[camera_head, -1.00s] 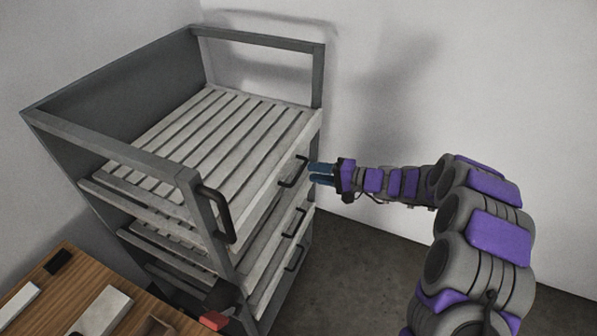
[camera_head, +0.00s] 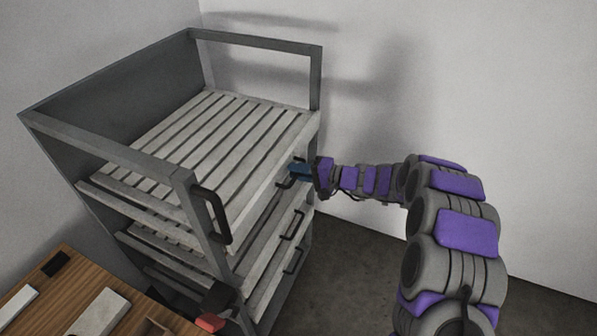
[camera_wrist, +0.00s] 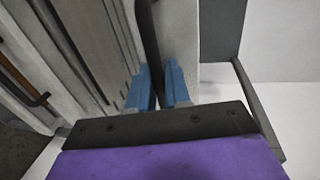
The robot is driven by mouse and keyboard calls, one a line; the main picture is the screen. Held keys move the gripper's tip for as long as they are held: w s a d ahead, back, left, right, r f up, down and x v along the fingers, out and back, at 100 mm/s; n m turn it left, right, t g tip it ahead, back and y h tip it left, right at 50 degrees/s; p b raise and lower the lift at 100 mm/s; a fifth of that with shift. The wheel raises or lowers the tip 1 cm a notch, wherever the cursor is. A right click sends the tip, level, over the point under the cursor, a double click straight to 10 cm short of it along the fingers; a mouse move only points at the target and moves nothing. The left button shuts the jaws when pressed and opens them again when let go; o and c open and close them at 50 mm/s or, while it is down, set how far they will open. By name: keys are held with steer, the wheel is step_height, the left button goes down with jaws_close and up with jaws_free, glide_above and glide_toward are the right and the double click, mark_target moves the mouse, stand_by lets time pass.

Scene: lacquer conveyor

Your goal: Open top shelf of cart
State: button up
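The grey cart (camera_head: 100,135) stands at left with slatted shelves stacked in its frame. The top shelf (camera_head: 205,140) is light grey and sits in the frame, with no visible pull-out. Its black bar handle (camera_head: 284,184) is on the front face, partly hidden by my gripper. My gripper (camera_head: 297,170) has its blue fingers at this handle. In the wrist view the handle (camera_wrist: 148,30) runs between the two blue fingers (camera_wrist: 158,80), which sit close on both sides of it and appear shut on it.
Lower shelves have similar handles (camera_head: 294,224). A larger black handle (camera_head: 212,212) is on the cart's corner post. A wooden table (camera_head: 48,292) with small items is at lower left. A white wall (camera_head: 480,110) stands behind; the floor (camera_head: 345,260) right of the cart is clear.

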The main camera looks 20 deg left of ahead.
steer(key=shift+f, duration=0.1)
jaws_close()
steer(key=shift+s+f, duration=0.1)
steer(key=shift+d, duration=0.2)
steer(key=f+b+v, duration=0.1)
steer(key=f+v, duration=0.1)
steer(key=v, duration=0.9)
steer(key=d+f+b+v, duration=0.1)
steer(key=f+v, duration=0.1)
steer(key=v, duration=1)
steer(key=shift+f, duration=0.4)
steer(key=shift+o, duration=1.9)
jaws_free()
steer(key=shift+o, duration=0.2)
steer(key=shift+r, duration=0.1)
